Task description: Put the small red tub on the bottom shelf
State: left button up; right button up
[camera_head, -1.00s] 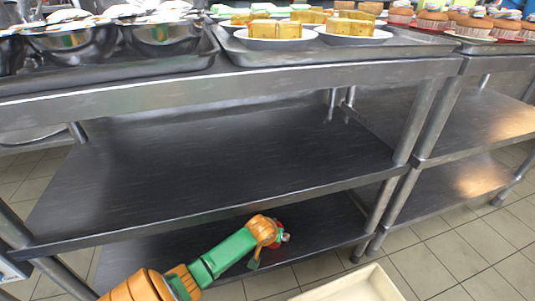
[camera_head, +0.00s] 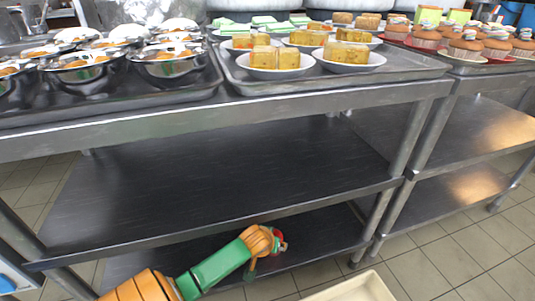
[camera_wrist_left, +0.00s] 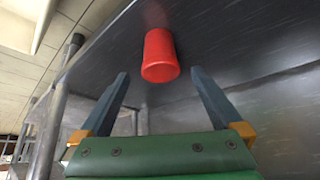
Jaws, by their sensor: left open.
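The small red tub (camera_wrist_left: 160,52) stands on the dark metal bottom shelf (camera_wrist_left: 235,35) in the left wrist view. In the head view only a bit of its red (camera_head: 281,236) shows behind my left gripper (camera_head: 266,249), over the bottom shelf (camera_head: 325,232). In the wrist view my left gripper (camera_wrist_left: 160,74) is open, its two fingers apart. The tub lies just beyond and between the fingertips, with a gap visible on both sides. My right gripper is in neither view.
The empty middle shelf (camera_head: 220,180) hangs above my left arm. Trays with steel bowls (camera_head: 170,62) and plates of yellow cake (camera_head: 275,62) fill the top. A second table with muffins (camera_head: 467,48) stands right. A cream box edge (camera_head: 355,290) shows at the bottom.

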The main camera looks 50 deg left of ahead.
pick_arm(q)
jog(key=s+d+f+m+g+h+p, duration=0.2)
jog(key=s+d+m, duration=0.5)
jog(key=s+d, duration=0.8)
notch_tip(320, 180, down, 2)
jog(key=shift+d+f+m+g+h, duration=0.2)
jog(key=shift+d+m+g+h, duration=0.25)
jog(key=shift+d+h, duration=0.45)
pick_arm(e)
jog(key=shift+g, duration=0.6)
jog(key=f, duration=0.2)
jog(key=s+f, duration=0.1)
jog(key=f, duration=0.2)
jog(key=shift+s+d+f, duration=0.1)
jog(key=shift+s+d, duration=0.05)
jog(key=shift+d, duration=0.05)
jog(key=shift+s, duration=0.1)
